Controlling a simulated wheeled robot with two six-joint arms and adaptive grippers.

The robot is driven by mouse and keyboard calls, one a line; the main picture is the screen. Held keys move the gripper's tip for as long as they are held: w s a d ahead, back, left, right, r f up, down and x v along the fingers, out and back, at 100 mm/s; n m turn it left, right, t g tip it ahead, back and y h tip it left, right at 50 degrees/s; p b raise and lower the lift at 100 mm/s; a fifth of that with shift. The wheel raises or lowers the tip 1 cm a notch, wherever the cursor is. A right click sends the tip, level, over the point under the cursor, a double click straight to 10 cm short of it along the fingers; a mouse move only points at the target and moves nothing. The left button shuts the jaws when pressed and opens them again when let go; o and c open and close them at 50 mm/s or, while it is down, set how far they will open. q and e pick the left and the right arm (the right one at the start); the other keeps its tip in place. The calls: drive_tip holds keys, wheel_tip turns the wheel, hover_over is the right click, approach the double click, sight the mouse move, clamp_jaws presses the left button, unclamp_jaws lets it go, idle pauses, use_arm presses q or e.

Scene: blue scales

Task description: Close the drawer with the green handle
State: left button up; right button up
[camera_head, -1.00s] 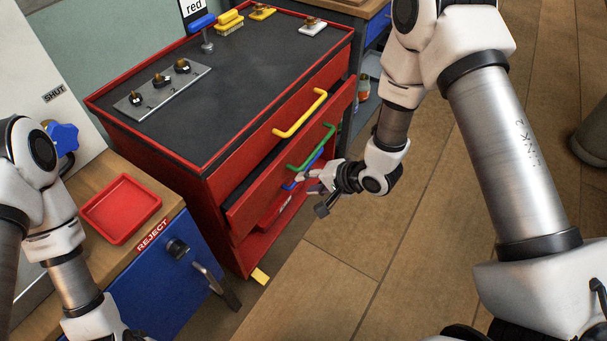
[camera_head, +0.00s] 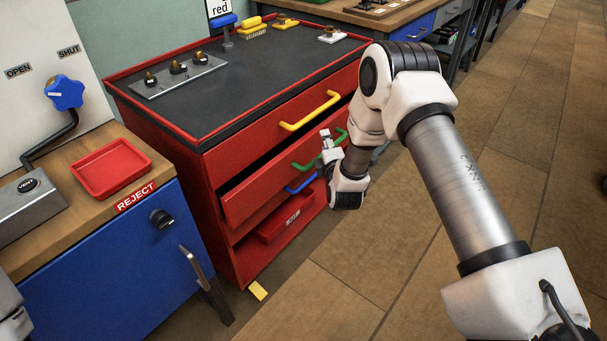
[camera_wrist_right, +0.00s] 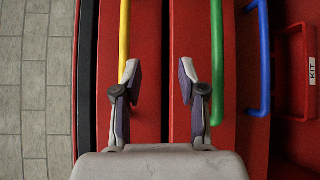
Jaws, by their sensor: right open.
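The drawer with the green handle (camera_head: 260,186) is the middle one of the red cabinet. It stands partly pulled out, with a dark gap above its front. Its green handle (camera_head: 305,165) is partly hidden by my right gripper (camera_head: 326,139). The green handle also shows in the right wrist view (camera_wrist_right: 217,50), just right of the right-hand finger. My right gripper (camera_wrist_right: 160,75) is open, with no object between its fingers, in front of the red drawer fronts. I cannot tell whether it touches the handle. My left gripper is out of view.
The yellow handle (camera_head: 310,111) is above and the blue handle (camera_head: 301,184) below. A red KIT bin (camera_head: 285,222) sits low in the cabinet. A blue cabinet (camera_head: 120,260) with a red tray (camera_head: 110,168) stands left. The floor (camera_head: 340,280) in front is clear.

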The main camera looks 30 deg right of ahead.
wheel_tip(320, 180, down, 8)
drive_tip(key=d+b, duration=0.2)
drive_tip(key=b, duration=0.1)
drive_tip(key=shift+m+g, duration=0.3)
drive_tip(key=b+x, duration=0.1)
drive_tip(key=x, duration=0.5)
drive_tip(key=shift+w+d+r, duration=0.15)
drive_tip(key=shift+w+d, duration=0.05)
drive_tip(key=shift+w, duration=0.1)
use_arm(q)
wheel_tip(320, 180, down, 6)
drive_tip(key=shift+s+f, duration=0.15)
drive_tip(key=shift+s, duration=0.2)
use_arm(e)
drive_tip(key=shift+r, duration=0.1)
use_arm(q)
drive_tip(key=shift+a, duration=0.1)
use_arm(e)
drive_tip(key=shift+w, duration=0.1)
clamp_jaws()
